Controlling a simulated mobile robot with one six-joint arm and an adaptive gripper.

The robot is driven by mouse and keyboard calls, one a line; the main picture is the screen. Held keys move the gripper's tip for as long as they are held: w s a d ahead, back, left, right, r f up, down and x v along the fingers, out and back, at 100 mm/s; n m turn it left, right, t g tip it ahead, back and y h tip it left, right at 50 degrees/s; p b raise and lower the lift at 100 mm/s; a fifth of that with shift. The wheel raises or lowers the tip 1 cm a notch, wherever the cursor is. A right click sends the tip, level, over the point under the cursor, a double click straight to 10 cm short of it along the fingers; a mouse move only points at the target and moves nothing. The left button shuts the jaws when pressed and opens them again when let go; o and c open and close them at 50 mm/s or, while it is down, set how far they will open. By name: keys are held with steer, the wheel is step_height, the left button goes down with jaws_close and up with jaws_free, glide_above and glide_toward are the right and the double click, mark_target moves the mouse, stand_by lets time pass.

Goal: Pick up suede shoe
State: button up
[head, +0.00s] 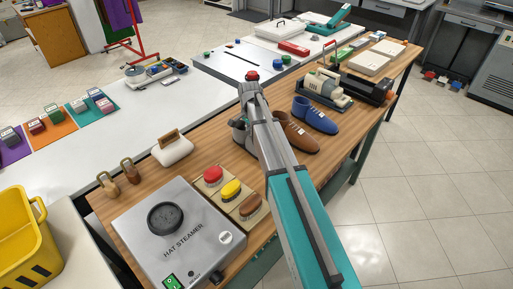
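A brown shoe (299,137) and a blue shoe (316,115) stand side by side on the wooden bench, toes pointing right. The picture does not clearly show which one is suede. My arm crosses in front of the brown shoe's left end and hides part of it. A dark grey shape (239,130) beside my arm, left of the brown shoe, may be my gripper or another object. It is mostly hidden behind the arm, so the fingers cannot be made out. Nothing visible is lifted off the bench.
A grey-green machine (324,88) stands behind the blue shoe. A yellow bucket (18,235) is at left. The tiled floor at right is mostly clear.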

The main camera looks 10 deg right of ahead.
jaws_close()
steer(key=shift+r, duration=0.1)
stand_by(0.6)
steer(key=shift+r+p, duration=0.9)
steer(key=shift+p, duration=0.15)
steer(key=s+r+p, duration=1.1)
steer(key=s, duration=0.3)
steer(key=shift+d, duration=0.1)
